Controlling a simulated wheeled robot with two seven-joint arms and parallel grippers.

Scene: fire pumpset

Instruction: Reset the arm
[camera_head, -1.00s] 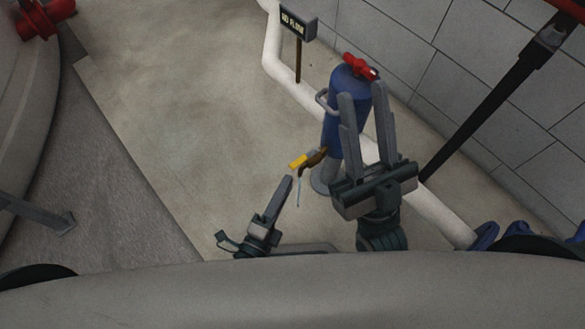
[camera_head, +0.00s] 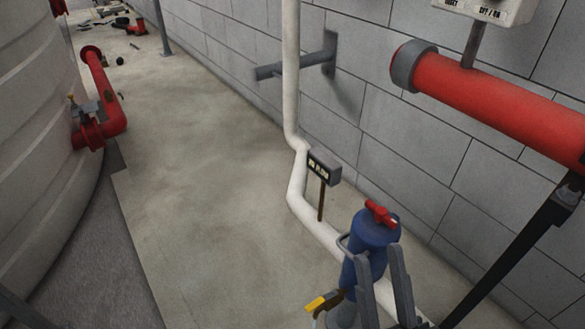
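My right gripper (camera_head: 381,278) is at the lower right of the head view, its two grey fingers pointing up and standing apart with nothing seen between them. The fingers overlap the lower part of a blue cylinder (camera_head: 372,232) with a red handle (camera_head: 381,214) on top; I cannot tell whether they touch it. The cylinder stands upright by the wall pipe. A small valve with a yellow lever (camera_head: 316,303) sits at its lower left. The base of the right gripper is cut off by the bottom edge. My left gripper is out of the frame.
A white pipe (camera_head: 297,190) runs along the block wall, with a small dark sign (camera_head: 323,168) beside it. A thick red pipe (camera_head: 490,98) is at the right. A large pale tank (camera_head: 40,130) with a red pipe (camera_head: 104,95) is at the left. The concrete floor (camera_head: 215,200) between is clear.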

